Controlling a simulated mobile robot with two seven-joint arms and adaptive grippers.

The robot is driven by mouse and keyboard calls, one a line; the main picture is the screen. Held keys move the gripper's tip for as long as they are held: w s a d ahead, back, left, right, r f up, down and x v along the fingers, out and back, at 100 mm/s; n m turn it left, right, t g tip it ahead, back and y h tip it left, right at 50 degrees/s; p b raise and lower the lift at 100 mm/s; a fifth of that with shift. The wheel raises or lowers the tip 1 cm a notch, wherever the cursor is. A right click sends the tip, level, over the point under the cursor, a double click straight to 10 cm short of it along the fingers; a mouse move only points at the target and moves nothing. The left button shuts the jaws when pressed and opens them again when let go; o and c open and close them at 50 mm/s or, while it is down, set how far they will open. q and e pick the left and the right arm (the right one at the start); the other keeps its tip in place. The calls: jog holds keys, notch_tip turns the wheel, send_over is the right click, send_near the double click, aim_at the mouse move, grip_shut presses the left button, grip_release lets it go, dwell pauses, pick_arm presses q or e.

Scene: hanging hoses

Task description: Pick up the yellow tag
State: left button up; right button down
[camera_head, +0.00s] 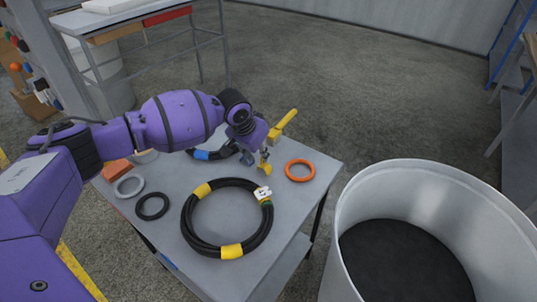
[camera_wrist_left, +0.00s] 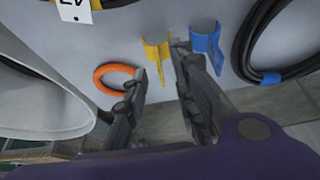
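The yellow tag (camera_head: 264,169) is a small curved piece with a flat tab, on the grey table just below the fingers of my left gripper (camera_head: 258,157). In the left wrist view the tag (camera_wrist_left: 155,51) shows between my left fingertips (camera_wrist_left: 161,62), its tab pointing toward the gripper. The fingers are apart, with gaps beside the tab, and do not appear closed on it. A similar blue tag (camera_wrist_left: 207,45) is close to the right finger in that view; part of it (camera_head: 247,158) shows in the head view. My right gripper is not in view.
The table (camera_head: 228,276) also bears a large black hose coil (camera_head: 188,221), an orange ring (camera_head: 300,170), grey (camera_head: 129,186) and black rings (camera_head: 152,207). A large pale bin (camera_head: 440,185) stands at right. A yellow bar (camera_head: 285,122) shows behind my gripper.

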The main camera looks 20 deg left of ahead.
aim_at(263, 166)
pick_arm(q)
jog(key=x, duration=0.3)
jog(key=shift+w, duration=0.1)
jog(key=shift+w+d+f, duration=0.1)
jog(key=shift+w+f, duration=0.05)
jog(key=shift+f, duration=0.15)
jog(key=c, duration=0.5)
grip_shut()
pick_arm(e)
jog(key=shift+w+a+r, duration=0.2)
jog(key=shift+w+a, duration=0.15)
jog(key=shift+w, duration=0.2)
jog(key=shift+d, duration=0.1)
pick_arm(q)
jog(key=shift+r, duration=0.1)
pick_arm(e)
jog(key=shift+s+f, duration=0.1)
